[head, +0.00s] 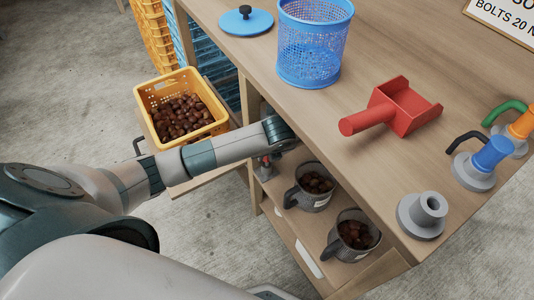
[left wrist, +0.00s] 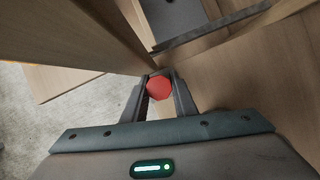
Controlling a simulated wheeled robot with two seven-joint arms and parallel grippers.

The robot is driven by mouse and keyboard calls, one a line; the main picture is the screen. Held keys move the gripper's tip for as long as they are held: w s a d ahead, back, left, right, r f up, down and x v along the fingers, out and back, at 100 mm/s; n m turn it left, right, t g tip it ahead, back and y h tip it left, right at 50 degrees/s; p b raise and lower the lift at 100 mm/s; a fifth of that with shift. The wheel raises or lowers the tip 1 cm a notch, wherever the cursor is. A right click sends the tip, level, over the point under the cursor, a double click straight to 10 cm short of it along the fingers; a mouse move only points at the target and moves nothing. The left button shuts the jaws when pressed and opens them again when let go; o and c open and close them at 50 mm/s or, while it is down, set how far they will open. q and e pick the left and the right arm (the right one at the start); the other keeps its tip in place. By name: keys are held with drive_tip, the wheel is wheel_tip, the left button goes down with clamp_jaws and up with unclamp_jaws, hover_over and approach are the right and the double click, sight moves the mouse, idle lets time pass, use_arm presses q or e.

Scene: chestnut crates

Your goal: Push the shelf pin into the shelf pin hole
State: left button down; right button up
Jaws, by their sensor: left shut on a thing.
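In the left wrist view a small red round piece (left wrist: 159,87), which looks like the shelf pin, sits between the two fingertips of my left gripper (left wrist: 160,92). The fingers are shut on it. In the head view my left gripper (head: 264,170) is under the table's edge by the shelf opening, and mostly hidden by my arm. The shelf pin hole cannot be made out in either view. My right gripper is in neither view.
Two grey mugs (head: 312,204) (head: 345,249) of chestnuts stand on the shelf under the wooden table (head: 310,120). A red scoop (head: 400,108), blue mesh bin (head: 312,50) and blue lid (head: 236,24) are on the tabletop.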

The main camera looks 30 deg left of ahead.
use_arm(q)
drive_tip(key=shift+f+b, duration=0.6)
drive_tip(key=shift+f, duration=0.3)
drive_tip(key=shift+r, duration=0.15)
drive_tip(key=shift+r+p, duration=1.55)
drive_tip(key=shift+r, duration=0.25)
drive_tip(key=shift+r, duration=0.3)
idle(1.2)
drive_tip(key=shift+f+b, duration=1.4)
drive_tip(key=shift+f, duration=0.85)
drive_tip(key=c, duration=1.4)
unclamp_jaws()
drive_tip(key=shift+o, duration=0.2)
